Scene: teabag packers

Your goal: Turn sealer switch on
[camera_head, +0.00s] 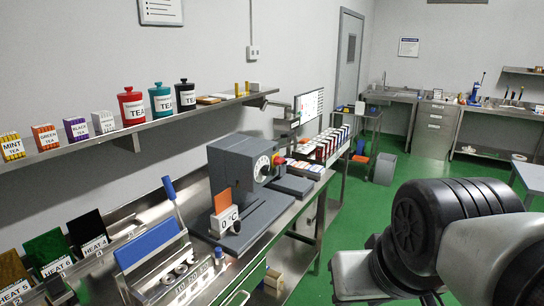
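A dark grey boxy machine (240,160) stands on the steel bench, with a round white dial (262,168) on its front. A sign reading "0 °C" (226,220) stands at its base, beside an orange panel (222,200). A small red and yellow knob (279,160) shows at the machine's right side. I take this machine for the sealer, but cannot tell which part is its switch. My arm fills the lower right, apart from the bench. My gripper's fingers do not show.
A steel device with a blue lever (169,188) and blue plate (148,245) stands at the near bench end, beside upright HEAT cards (92,232). A wall shelf (120,130) holds tea boxes and TEA canisters. Green floor (330,225) is open right of the bench.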

